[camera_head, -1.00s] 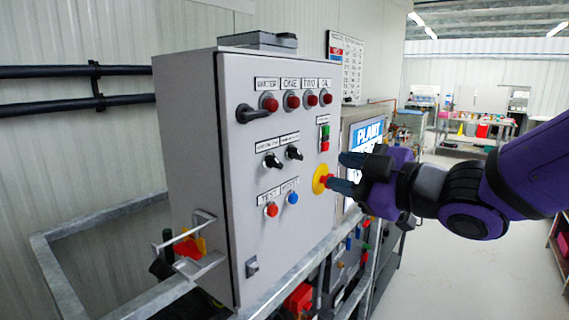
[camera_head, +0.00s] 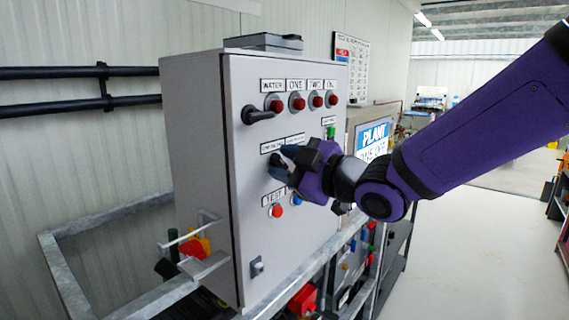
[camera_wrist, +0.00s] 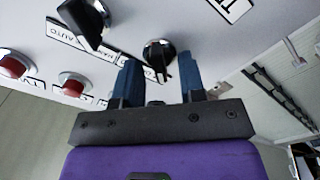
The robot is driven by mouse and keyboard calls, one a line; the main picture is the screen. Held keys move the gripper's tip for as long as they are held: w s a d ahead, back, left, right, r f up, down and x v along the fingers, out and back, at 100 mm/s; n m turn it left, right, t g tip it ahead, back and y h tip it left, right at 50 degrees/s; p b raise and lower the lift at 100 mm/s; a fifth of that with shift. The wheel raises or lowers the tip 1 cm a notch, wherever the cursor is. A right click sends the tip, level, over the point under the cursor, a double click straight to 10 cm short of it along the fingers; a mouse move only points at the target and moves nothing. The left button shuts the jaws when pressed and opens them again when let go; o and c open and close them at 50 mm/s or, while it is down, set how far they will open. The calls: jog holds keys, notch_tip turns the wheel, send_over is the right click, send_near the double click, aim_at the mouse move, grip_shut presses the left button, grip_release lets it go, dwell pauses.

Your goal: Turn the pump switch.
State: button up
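The grey control panel (camera_head: 290,230) carries two black rotary switches side by side below a row of red lights; I cannot read which label marks the pump. My gripper (camera_head: 280,163) is at the left black switch (camera_head: 274,161), which it partly covers in the head view. In the wrist view, my gripper (camera_wrist: 160,75) is open, with one blue finger on each side of that black switch (camera_wrist: 160,56). Whether the fingers touch it I cannot tell. The second black switch (camera_wrist: 86,20) is at the upper left there, and my gripper hides it in the head view.
A black handle (camera_head: 258,114) sticks out at the panel's upper left. A red button (camera_head: 276,211) and a blue button (camera_head: 297,199) sit below my gripper. Metal rails (camera_head: 72,280) run around the panel. The floor at the right is clear.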

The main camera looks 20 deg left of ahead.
jog(key=shift+a, duration=0.25)
grip_shut()
